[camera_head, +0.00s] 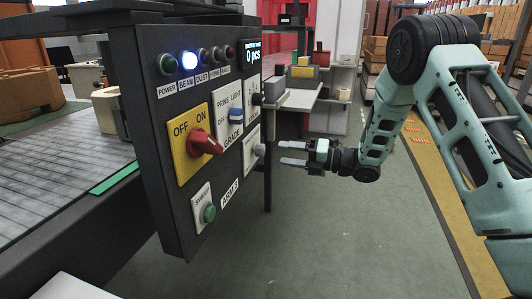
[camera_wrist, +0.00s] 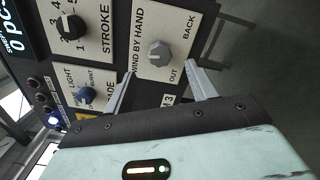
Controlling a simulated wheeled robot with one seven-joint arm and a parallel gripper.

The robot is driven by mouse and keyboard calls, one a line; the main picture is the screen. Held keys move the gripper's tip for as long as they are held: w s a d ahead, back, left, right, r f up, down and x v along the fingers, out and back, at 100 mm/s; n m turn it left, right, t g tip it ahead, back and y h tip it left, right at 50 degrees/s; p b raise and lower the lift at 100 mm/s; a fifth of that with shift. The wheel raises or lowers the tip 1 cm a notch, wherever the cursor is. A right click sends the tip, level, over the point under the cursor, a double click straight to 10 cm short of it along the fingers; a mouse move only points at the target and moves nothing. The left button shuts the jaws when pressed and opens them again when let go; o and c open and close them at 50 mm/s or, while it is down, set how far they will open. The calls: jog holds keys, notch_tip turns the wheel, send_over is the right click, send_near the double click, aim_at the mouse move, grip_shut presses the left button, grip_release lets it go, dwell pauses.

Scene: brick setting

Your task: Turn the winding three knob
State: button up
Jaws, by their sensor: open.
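A grey round knob (camera_wrist: 158,53) sits on a white plate marked "WIND BY HAND", with "OUT" and "BACK" lettering, on the dark control panel. In the head view the grey knob (camera_head: 259,150) is at the panel's right edge. My gripper (camera_head: 281,153) is open and empty just right of the knob, its fingers pointing at it. In the wrist view my gripper's fingertips (camera_wrist: 160,72) are apart on the two sides of the knob, with a gap to it. Neither finger appears to touch it.
The panel (camera_head: 155,110) also carries a red ON/OFF switch (camera_head: 205,143), a blue grade switch (camera_head: 236,114), a green button (camera_head: 209,213) and a black stroke knob (camera_wrist: 72,27). A table with boxes (camera_head: 303,77) stands behind. The green floor right of the panel is clear.

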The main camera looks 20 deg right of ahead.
aim_at(264, 151)
jog(key=x, duration=0.7)
jog(key=c, duration=1)
